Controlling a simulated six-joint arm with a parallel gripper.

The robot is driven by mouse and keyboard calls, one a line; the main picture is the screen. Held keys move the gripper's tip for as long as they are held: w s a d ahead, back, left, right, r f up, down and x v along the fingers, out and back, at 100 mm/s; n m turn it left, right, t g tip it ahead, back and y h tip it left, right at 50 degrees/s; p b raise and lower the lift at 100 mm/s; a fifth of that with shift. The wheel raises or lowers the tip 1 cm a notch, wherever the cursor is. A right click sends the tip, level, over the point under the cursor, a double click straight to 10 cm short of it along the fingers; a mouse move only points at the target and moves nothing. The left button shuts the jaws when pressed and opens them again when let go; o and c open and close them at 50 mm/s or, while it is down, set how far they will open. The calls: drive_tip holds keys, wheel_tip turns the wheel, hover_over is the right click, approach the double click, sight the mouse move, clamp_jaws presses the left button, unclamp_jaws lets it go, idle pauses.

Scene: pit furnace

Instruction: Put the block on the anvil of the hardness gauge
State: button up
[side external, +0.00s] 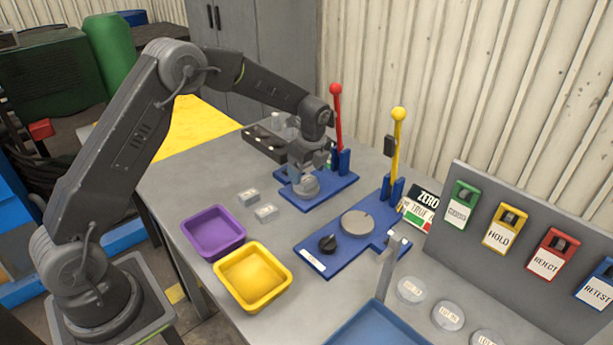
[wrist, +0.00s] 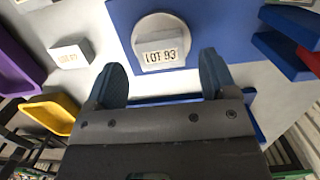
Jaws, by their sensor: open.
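A pale grey block marked LOT 93 (wrist: 162,56) sits on a round grey anvil disc (wrist: 158,20) on a blue base. In the side view this base (side external: 330,198) is the one with the red lever (side external: 336,105). My gripper (side external: 308,172) is low over this disc there and hides much of it. In the wrist view my gripper (wrist: 164,68) has its two dark fingers apart, one on each side of the block, with clear gaps to it.
Two pale blocks (side external: 248,198) (side external: 265,212) lie on the grey table left of the base. A purple tray (side external: 214,248) and a yellow tray (side external: 278,298) stand in front. A second blue base (side external: 318,264) with a yellow lever (side external: 398,130) is to the right.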

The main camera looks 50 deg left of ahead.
sight(311, 189)
drive_tip(key=s+d+r+n+t, duration=0.1)
drive_tip(key=s+d+r+n, duration=0.15)
drive_tip(key=r, duration=0.55)
drive_tip(key=s+d+r+n, duration=0.1)
drive_tip(key=s+r, duration=0.2)
drive_tip(key=r, duration=0.5)
drive_tip(key=s+d+r+n+t, duration=0.25)
drive_tip(key=s+r+n, duration=0.25)
drive_tip(key=s, duration=0.4)
drive_tip(key=s+d+f+n+t+h, duration=0.1)
drive_tip(key=s+n, duration=0.3)
drive_tip(key=s, duration=0.4)
drive_tip(key=s+d+n+t, duration=0.1)
drive_tip(key=s+d+n, duration=0.1)
drive_tip(key=s+n, duration=0.3)
drive_tip(key=s, duration=0.4)
drive_tip(key=shift+d+f+h, duration=0.2)
drive_tip(key=shift+f+h, duration=0.15)
drive_tip(key=shift+h, duration=0.05)
drive_tip(key=shift+n, duration=0.25)
